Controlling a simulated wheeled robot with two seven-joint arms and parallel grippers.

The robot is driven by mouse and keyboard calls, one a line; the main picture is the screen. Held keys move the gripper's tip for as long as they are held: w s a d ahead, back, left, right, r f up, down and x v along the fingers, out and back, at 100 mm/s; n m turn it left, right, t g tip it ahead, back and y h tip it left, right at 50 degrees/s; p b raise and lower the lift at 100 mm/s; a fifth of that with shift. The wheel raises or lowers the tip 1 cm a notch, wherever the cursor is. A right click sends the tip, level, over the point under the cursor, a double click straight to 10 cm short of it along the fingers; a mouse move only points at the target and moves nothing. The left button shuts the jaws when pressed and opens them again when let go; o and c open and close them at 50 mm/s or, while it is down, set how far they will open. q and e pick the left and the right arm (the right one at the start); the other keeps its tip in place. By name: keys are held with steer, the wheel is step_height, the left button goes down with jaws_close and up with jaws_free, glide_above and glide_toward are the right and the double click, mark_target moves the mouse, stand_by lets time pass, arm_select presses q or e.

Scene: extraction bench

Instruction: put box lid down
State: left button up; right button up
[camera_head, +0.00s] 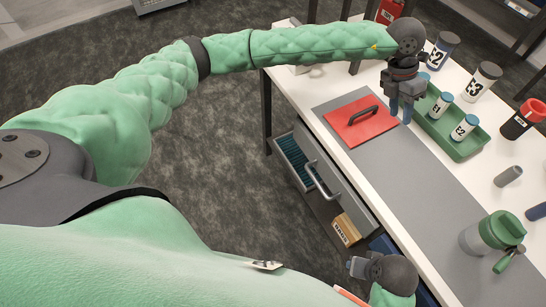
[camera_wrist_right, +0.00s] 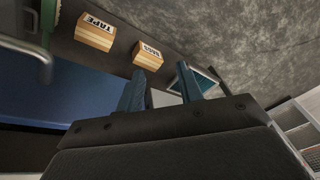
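The box lid (camera_head: 361,122) is a flat red square panel with a dark bar handle (camera_head: 363,115). It lies flat on the grey mat near the bench's left edge. My left gripper (camera_head: 400,114) points down just right of the lid, apart from its handle. Its two fingers stand apart with nothing seen between them. My right gripper (camera_head: 353,267) is low in the head view, beside the bench front. In the right wrist view its fingers (camera_wrist_right: 162,92) are spread and empty.
A green tray (camera_head: 455,146) with white vials stands right of the left gripper. Several labelled bottles stand behind it. A green-lidded jug (camera_head: 485,235) is at the lower right. An open drawer (camera_head: 328,180) juts from the bench front. The grey mat (camera_head: 420,175) is clear toward the front.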

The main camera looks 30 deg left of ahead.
arm_select(q)
steer(key=s+d+r+n+g+h, duration=0.2)
steer(key=s+d+r+n+h, duration=0.2)
steer(key=s+d+r+h, duration=0.95)
steer(key=w+a+n+t+h, duration=0.1)
steer(key=w+a+n+t, duration=0.35)
steer(key=n+t, duration=0.55)
steer(key=w+a+n+t, duration=0.4)
steer(key=a+n+t, duration=0.1)
steer(key=n+t, duration=0.4)
steer(key=s+a+f+n+y, duration=0.1)
steer(key=a+f+n+y, duration=1.4)
steer(key=f, duration=0.3)
steer(key=s+a+f+n+g, duration=0.1)
steer(key=s+a+f+g, duration=0.2)
steer(key=s+f, duration=0.3)
steer(key=s+a+f+n+g+y, duration=0.1)
steer(key=s+a+f+g, duration=0.2)
steer(key=s, duration=1)
steer(key=s+a+f+n+g, duration=0.1)
steer(key=s+a+f+g, duration=0.3)
steer(key=s+f+g, duration=0.3)
steer(key=s+f, duration=0.3)
steer(key=shift+f+n, duration=0.25)
steer(key=shift+n, duration=0.15)
